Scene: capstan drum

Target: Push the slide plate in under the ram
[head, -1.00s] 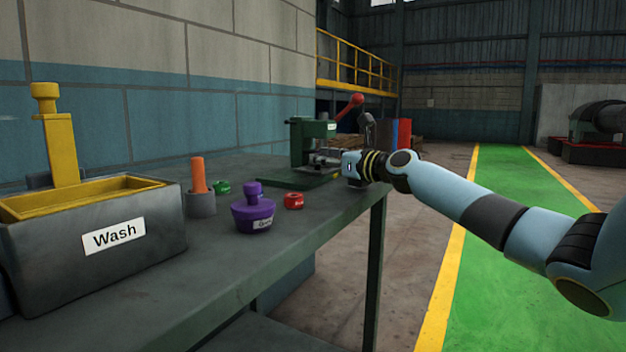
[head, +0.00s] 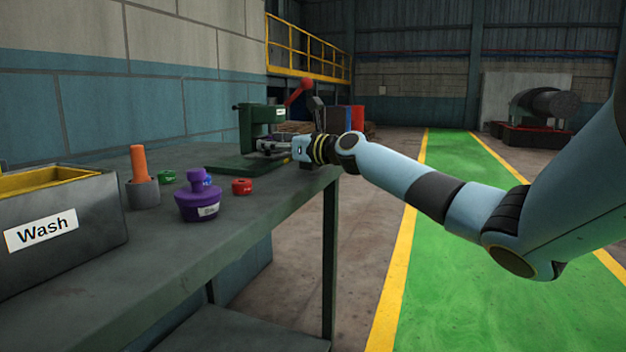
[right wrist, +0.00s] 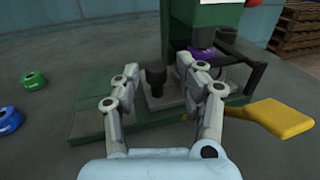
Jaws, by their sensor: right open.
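The green press (head: 250,135) stands on the far part of the bench, with a red-knobbed lever (head: 300,90). In the right wrist view its green head (right wrist: 195,15) is above a purple ring (right wrist: 201,53). I cannot tell whether the ring belongs to the ram or lies under it. The grey slide plate (right wrist: 158,103) lies on the green base (right wrist: 90,120) and carries an upright black knob (right wrist: 156,76). My right gripper (right wrist: 157,66) is open, one finger on each side of the knob, with gaps showing. In the head view the right gripper (head: 278,148) is small at the press.
A yellow handle (right wrist: 275,118) sticks out beside my right finger. Green (right wrist: 33,80) and blue (right wrist: 9,120) rings lie left of the base. A purple weight (head: 199,198), red ring (head: 242,186), orange peg (head: 138,162) and Wash bin (head: 60,235) stand nearer on the bench.

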